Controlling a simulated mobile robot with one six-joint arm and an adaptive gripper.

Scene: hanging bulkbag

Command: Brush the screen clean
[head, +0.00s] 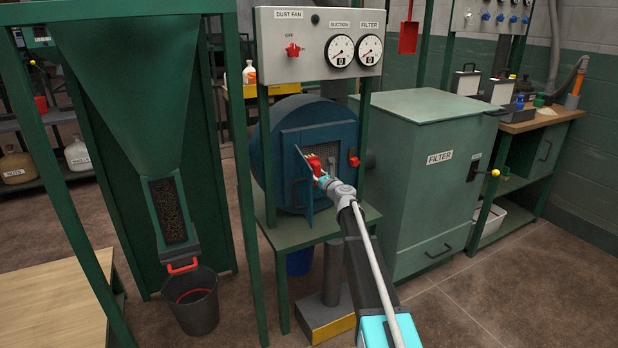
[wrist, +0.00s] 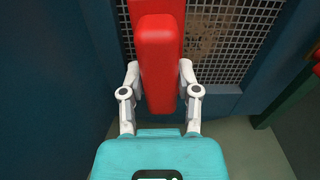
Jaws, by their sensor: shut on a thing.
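The screen is a grey wire mesh (wrist: 232,40) set in a blue frame, close ahead in the wrist view. A brownish, dusty-looking patch shows on it just right of the red tool. My gripper (wrist: 160,88) is shut on a red brush (wrist: 158,45), seen as a red block between the two white fingers. My gripper (head: 325,180) is at the housing opening in the head view.
A blue hatch door (head: 306,180) stands open left of my gripper. A dust fan panel (head: 318,42) with two gauges hangs above. A green filter cabinet (head: 435,180) stands right. A dark bucket (head: 193,312) is on the floor at left. Floor at lower right is clear.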

